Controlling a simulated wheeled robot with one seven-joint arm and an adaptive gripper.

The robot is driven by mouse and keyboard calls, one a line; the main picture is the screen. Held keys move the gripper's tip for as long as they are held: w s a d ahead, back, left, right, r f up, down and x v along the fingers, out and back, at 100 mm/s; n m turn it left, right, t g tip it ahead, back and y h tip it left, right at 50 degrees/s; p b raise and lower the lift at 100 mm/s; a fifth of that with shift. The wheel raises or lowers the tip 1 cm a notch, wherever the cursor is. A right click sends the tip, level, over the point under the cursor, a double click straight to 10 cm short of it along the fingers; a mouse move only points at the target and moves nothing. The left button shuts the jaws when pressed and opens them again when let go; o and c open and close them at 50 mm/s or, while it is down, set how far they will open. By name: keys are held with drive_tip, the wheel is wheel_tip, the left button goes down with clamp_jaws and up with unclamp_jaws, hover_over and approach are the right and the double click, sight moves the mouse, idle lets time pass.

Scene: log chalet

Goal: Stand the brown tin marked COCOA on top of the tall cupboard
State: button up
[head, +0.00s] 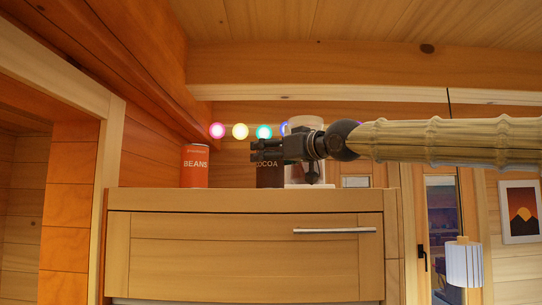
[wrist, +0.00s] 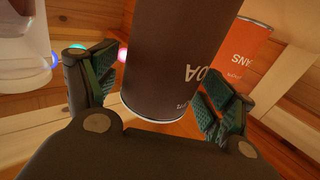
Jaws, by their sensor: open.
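The dark brown COCOA tin (head: 270,179) is upright on top of the tall cupboard (head: 245,225), its base level with the things beside it. My gripper (head: 258,150) is at its upper part and hides some of it in the head view. In the wrist view the COCOA tin (wrist: 172,50) is between the two fingers of my gripper (wrist: 155,88), with its lettering upside down. The fingers are spread, with a gap visible at the left finger; the right finger is close to the tin, and I cannot tell if it touches.
An orange BEANS tin (head: 195,167) stands left of the COCOA tin on the cupboard top; it also shows in the wrist view (wrist: 243,50). A pale jar (head: 305,172) stands just right, partly behind my gripper. Coloured lights (head: 240,131) hang behind. A beam runs above.

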drive_tip(key=b+v, duration=0.4)
drive_tip(key=v, duration=0.6)
drive_tip(key=shift+f, duration=0.15)
drive_tip(key=shift+b+v, duration=0.5)
drive_tip(key=shift+v, duration=0.5)
